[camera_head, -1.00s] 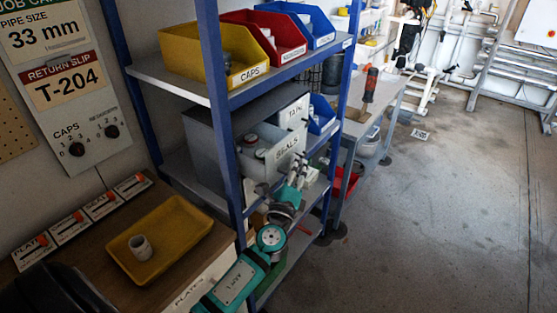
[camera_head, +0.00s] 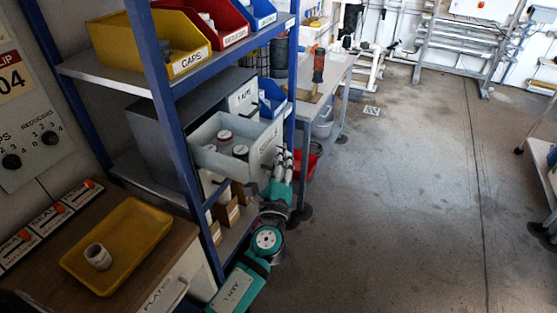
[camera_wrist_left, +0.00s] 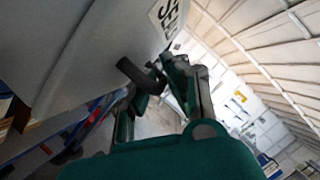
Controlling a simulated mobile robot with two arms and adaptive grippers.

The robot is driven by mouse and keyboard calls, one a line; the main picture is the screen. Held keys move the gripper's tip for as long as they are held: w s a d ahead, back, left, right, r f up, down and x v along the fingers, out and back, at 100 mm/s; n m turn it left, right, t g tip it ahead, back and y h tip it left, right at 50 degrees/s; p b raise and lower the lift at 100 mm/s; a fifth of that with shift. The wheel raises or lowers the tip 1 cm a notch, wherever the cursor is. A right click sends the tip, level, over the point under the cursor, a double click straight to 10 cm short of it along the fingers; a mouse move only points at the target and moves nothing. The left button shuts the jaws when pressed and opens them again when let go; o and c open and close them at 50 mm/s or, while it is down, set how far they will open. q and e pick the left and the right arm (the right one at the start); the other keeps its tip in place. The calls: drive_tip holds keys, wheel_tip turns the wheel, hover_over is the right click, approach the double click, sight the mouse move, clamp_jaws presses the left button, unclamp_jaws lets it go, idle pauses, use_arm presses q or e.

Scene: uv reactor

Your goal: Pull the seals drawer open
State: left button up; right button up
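The seals drawer (camera_head: 212,158) is pulled out of its grey cabinet (camera_head: 170,120) on the blue-post rack. My left gripper (camera_head: 281,167) is at the drawer front, in the head view. My right gripper is not clearly in view.
A closed-looking drawer labelled TAPE (camera_head: 243,96) sits beside the open one. Yellow (camera_head: 150,48) and red (camera_head: 205,22) bins stand on the shelf above. A yellow tray (camera_head: 125,235) with a pale ring lies on the bench at left. The floor (camera_head: 400,200) to the right is clear.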

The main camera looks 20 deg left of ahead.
use_arm(q)
drive_tip(key=shift+o, duration=0.4)
drive_tip(key=shift+s, duration=0.1)
drive_tip(key=v, duration=1.2)
drive_tip(key=shift+f, duration=0.15)
